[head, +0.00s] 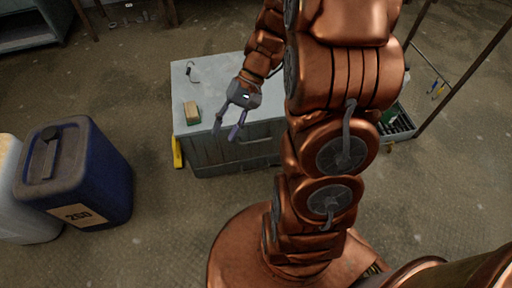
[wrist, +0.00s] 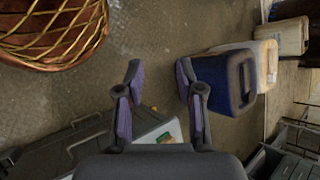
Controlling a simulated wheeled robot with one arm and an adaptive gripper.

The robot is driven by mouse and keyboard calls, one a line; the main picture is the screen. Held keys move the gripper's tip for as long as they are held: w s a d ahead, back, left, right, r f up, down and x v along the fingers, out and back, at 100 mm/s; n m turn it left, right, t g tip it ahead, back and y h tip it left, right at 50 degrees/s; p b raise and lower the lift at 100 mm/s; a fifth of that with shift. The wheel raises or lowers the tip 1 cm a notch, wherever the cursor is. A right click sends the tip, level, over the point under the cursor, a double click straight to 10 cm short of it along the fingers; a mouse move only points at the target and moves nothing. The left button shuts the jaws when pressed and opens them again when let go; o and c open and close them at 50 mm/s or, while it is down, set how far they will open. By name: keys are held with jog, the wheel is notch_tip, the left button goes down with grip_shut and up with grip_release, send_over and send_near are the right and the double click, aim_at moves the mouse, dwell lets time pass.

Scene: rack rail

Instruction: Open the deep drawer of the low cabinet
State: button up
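The low cabinet (head: 215,85) stands on the floor left of my arm in the head view. It has a pale grey top and a grey front (head: 215,157) with panel lines. No drawer visibly sticks out on the visible part. I cannot tell the deep drawer's handle; my arm hides the cabinet's right side. My gripper (head: 228,130) is open, fingers apart and pointing down, over the cabinet's front edge in the picture. In the wrist view my gripper (wrist: 159,68) shows open and empty, with floor between its fingertips.
A tan block (head: 192,113) and a dark hooked item (head: 190,70) lie on the cabinet top. A yellow object (head: 177,152) is at its left side. A blue canister (head: 90,175) and a white one (head: 25,200) stand left. Floor before the cabinet is clear.

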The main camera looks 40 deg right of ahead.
jog(key=w+d+f+m+t+y+b, duration=0.2)
jog(key=w+d+f+t+b, duration=0.25)
jog(key=f, duration=0.55)
jog(key=w+d+f+m+t+y+b, duration=0.1)
jog(key=w+d+f+m+y+b, duration=0.15)
jog(key=d+f+b, duration=0.4)
jog(key=m+t+h+b, duration=0.2)
jog(key=m+t+b, duration=0.3)
jog(key=t+b, duration=0.2)
send_near(256, 141)
jog(key=w+a+f, duration=0.2)
jog(key=shift+r+b+x, duration=0.2)
jog(key=shift+b+x, duration=0.35)
jog(key=shift+x, duration=1.2)
jog(key=shift+r+b+x, duration=0.15)
jog(key=shift+b+x, duration=0.35)
jog(key=shift+x, duration=1.25)
jog(key=shift+w, duration=0.15)
jog(key=shift+c, duration=0.4)
grip_shut()
